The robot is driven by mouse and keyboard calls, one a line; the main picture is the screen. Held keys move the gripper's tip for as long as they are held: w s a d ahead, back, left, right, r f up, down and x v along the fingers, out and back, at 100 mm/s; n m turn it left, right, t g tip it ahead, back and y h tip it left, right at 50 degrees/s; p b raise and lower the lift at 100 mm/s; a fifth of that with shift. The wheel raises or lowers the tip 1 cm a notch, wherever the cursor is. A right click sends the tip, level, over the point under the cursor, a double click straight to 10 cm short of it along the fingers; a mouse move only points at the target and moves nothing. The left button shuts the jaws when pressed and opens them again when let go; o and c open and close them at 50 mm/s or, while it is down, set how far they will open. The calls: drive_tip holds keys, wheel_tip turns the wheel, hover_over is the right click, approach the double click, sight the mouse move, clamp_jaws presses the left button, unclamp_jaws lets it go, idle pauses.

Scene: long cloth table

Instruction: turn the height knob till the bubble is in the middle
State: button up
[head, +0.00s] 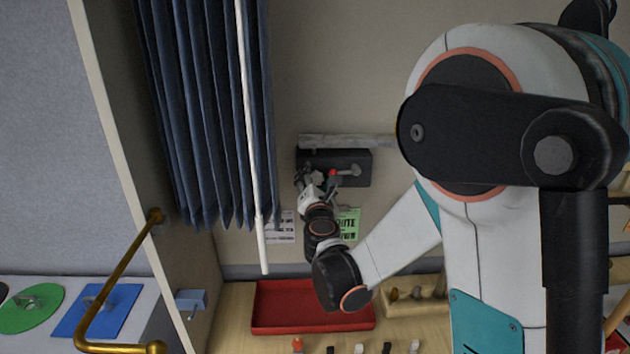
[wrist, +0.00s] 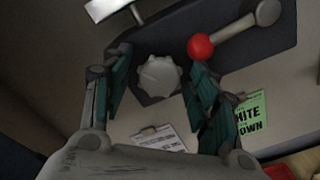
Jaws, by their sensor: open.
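A pale, scalloped round knob (wrist: 158,77) sits on the dark panel (wrist: 265,40) in the wrist view. My gripper (wrist: 160,66) is open, with one teal-padded finger on each side of the knob. Gaps show between the knob and both fingers; I cannot tell how far the tips reach in depth. In the head view my gripper (head: 314,184) is in front of the dark wall box (head: 350,160), and the knob is not distinguishable. A long grey bar (head: 345,141) lies along the top of the box. No bubble can be made out in either view.
A lever with a red ball (wrist: 200,46) is close beside the right finger. A pale T-shaped piece (wrist: 112,8) is at upper left. Green (wrist: 250,115) and white (wrist: 160,138) notices are below. A blue curtain (head: 205,110) hangs left; a red tray (head: 310,305) is below.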

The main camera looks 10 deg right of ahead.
drive_tip(key=c, duration=1.1)
drive_tip(key=shift+o, duration=0.2)
drive_tip(key=shift+m+b, duration=0.3)
drive_tip(key=shift+m, duration=0.1)
drive_tip(key=m+b, duration=0.2)
drive_tip(key=m, duration=0.1)
drive_tip(key=shift+f+m, duration=0.1)
drive_tip(key=shift+m, duration=0.2)
drive_tip(key=m+b, duration=0.2)
drive_tip(key=m, duration=0.2)
drive_tip(key=shift+m, duration=0.3)
